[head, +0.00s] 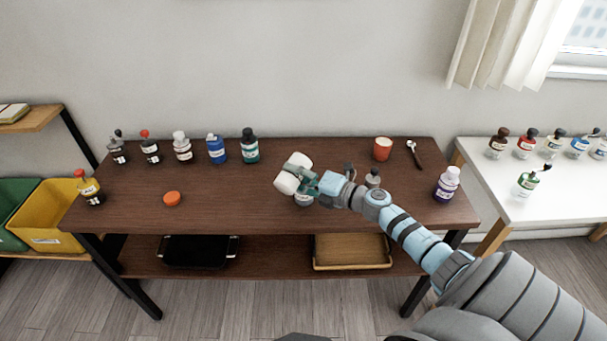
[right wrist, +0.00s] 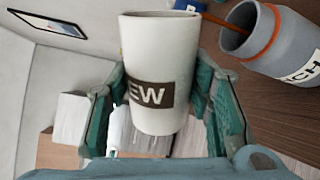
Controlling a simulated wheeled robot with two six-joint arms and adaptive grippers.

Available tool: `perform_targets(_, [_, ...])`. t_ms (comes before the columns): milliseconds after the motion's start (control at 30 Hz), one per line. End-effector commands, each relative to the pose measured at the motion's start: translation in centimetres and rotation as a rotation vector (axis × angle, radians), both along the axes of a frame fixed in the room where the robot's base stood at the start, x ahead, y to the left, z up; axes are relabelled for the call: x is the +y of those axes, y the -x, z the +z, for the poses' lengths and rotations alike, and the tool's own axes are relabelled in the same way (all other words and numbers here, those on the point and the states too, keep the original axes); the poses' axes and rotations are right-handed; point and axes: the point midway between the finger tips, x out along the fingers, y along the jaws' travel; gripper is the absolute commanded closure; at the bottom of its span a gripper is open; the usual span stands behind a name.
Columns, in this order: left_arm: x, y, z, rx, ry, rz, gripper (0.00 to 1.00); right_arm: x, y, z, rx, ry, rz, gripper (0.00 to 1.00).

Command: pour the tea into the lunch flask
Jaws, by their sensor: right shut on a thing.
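My right gripper (head: 301,179) is shut on a white tumbler (head: 288,184) and holds it tilted over the table. In the right wrist view the tumbler (right wrist: 158,62) sits between both fingers, with a dark label ending in "EW". The grey lunch flask (head: 304,200) stands under it, partly hidden by the gripper. In the right wrist view the flask (right wrist: 285,52) shows an orange band, an open mouth and a label ending in "CH". A brown streak, seemingly tea (right wrist: 243,14), runs at the flask's mouth. My left gripper is not in view.
An orange lid (head: 172,199) lies left on the brown table (head: 225,205). Several bottles line the back left, including a blue one (head: 217,149). A red cup (head: 383,149) and a dark-handled tool (head: 415,155) are back right. A purple bottle (head: 446,184) stands near the right edge.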

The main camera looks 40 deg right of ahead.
Motion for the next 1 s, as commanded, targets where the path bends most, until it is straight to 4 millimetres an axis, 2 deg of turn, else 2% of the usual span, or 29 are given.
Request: perform_targets(1000, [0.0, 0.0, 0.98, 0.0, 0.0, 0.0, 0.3, -0.14, -0.08, 0.51, 0.026, -0.074, 0.0, 0.84])
